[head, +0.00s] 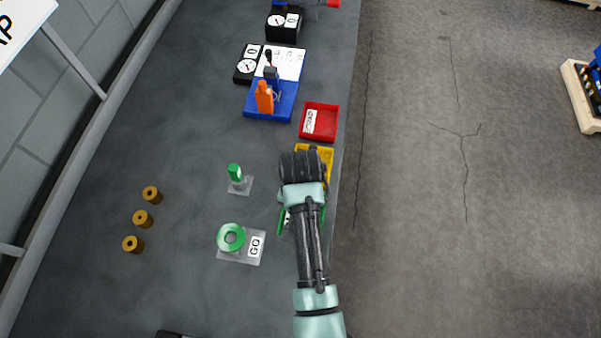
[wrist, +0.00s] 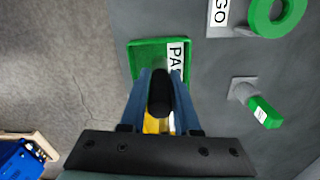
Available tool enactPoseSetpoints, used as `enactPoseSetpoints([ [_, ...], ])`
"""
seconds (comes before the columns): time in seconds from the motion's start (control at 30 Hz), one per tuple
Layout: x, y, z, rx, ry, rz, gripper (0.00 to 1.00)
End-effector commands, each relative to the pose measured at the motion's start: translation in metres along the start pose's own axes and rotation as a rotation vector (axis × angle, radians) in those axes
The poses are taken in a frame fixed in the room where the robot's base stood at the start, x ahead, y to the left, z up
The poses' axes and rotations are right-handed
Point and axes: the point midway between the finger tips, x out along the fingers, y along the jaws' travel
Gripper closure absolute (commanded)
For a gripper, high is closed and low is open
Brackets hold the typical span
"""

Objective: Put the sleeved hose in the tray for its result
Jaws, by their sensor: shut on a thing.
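My gripper (wrist: 160,80) is shut on a black hose piece (wrist: 160,97), which shows end-on between the two blue fingers in the wrist view. No sleeve can be made out on it. A green tray (wrist: 134,62) with a white label reading "PA" lies just beyond the fingertips; the rest of its label is hidden. In the head view my gripper (head: 303,170) covers most of the green tray (head: 282,222) and part of a yellow tray (head: 328,154). A red tray (head: 320,136) with a label stands farther back, empty. How high the hose hangs cannot be told.
A green ring gauge (head: 222,237) marked GO and a green block gauge (head: 235,172) stand left of the arm. Three brass sleeves (head: 142,219) lie further left. A blue-based crimper (head: 257,112) with an orange part stands behind. The bench's right edge is close.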

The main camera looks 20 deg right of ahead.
Motion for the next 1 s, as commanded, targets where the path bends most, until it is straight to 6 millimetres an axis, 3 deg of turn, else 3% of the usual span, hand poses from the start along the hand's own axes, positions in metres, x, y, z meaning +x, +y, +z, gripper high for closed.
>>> enactPoseSetpoints([
  [0.3, 0.038, 0.000, 0.000, 0.000, -0.001, 0.001, 1.00],
  [0.73, 0.045, 0.000, 0.000, 0.000, 0.001, 0.000, 1.00],
  [0.77, 0.046, 0.000, 0.000, 0.000, 0.000, 0.000, 0.68],
  [0.9, 0.045, 0.000, 0.000, 0.000, 0.000, 0.000, 0.43],
  [1.0, 0.045, 0.000, 0.000, 0.000, 0.000, 0.000, 0.40],
])
